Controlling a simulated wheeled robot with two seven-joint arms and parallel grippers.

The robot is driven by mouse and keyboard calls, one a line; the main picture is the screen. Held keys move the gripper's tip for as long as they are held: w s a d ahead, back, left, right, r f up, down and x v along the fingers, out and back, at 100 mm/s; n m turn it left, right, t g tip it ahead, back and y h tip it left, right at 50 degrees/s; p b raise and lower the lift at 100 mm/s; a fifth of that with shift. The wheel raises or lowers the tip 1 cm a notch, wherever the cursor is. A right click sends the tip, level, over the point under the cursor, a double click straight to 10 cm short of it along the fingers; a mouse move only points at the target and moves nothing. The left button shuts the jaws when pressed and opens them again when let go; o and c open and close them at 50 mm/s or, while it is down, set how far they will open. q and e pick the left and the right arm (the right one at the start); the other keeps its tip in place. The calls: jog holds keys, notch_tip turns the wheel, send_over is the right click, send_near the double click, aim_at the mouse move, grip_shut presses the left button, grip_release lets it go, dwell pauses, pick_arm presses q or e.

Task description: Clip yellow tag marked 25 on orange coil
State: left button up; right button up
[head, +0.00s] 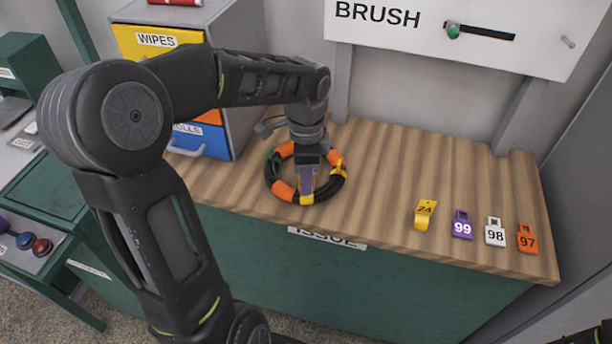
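A coil of black hose with orange bands (283,190) lies flat on the wooden bench top. My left gripper (307,186) points down over the coil's near side. A purplish-grey shape shows at its fingers, and a small yellow patch shows at their tips; I cannot tell whether these are a tag, a finger or part of the coil. Whether the fingers are closed is unclear. A yellow tag (424,214) stands on the bench to the right; its number looks like 24, and no 25 is readable. My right gripper is not in view.
Purple tag 99 (462,224), white tag 98 (495,231) and orange tag 97 (527,238) stand right of the yellow tag. A drawer cabinet (236,70) is at the back left, and a BRUSH panel (470,35) overhangs the back. The bench middle is clear.

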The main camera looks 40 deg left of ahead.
pick_arm(q)
jog(key=shift+r, duration=3.9)
